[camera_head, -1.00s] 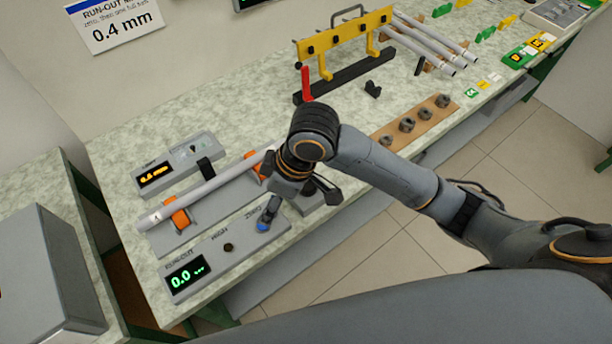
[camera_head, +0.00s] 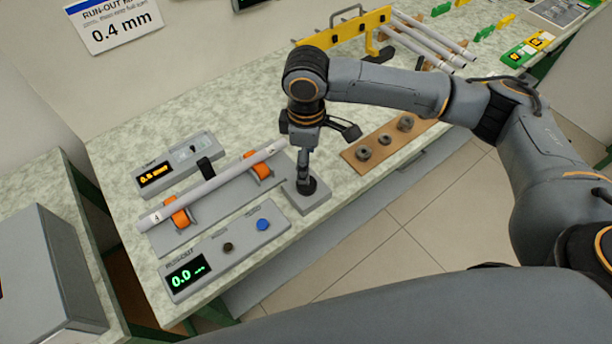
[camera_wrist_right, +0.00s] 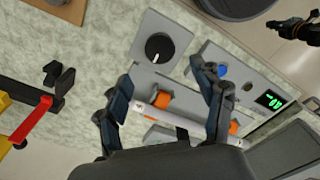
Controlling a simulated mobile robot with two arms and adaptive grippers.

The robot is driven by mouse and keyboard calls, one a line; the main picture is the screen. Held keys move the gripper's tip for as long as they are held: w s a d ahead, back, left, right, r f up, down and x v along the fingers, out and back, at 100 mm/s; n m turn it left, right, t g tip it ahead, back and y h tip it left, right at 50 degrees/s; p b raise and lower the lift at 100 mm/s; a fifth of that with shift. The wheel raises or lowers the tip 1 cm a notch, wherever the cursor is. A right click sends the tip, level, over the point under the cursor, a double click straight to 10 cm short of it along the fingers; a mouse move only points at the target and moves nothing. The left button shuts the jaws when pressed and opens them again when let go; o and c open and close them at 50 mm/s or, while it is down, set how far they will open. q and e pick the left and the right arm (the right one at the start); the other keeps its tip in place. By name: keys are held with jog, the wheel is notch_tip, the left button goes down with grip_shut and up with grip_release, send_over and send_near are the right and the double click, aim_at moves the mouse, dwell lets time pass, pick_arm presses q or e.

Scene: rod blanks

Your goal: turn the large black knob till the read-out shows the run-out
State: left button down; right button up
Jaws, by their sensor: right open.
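The large black knob (camera_head: 309,185) sits on a grey plate at the right end of the roller stand; it shows whole, with a white mark, in the right wrist view (camera_wrist_right: 159,47). My right gripper (camera_head: 324,152) is above it, one finger partly in front of it in the head view. The gripper (camera_wrist_right: 162,85) is open and empty, the knob beyond its fingertips. The green run-out read-out (camera_head: 188,276) shows 0.0. A dark shape at the wrist view's top right looks like my left gripper (camera_wrist_right: 293,28); its jaws are unclear.
A pale rod (camera_head: 215,184) lies on orange rollers behind the run-out panel, which bears a blue button (camera_head: 263,224) and a small dark knob (camera_head: 228,247). An amber read-out (camera_head: 154,174) stands behind. A wooden strip (camera_head: 392,143) with nuts lies to the right.

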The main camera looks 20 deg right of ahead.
notch_tip(320, 180, down, 8)
jog(key=shift+r, duration=0.1)
jog(key=shift+c, duration=0.4)
jog(key=shift+p, duration=0.35)
jog(key=c, duration=1.1)
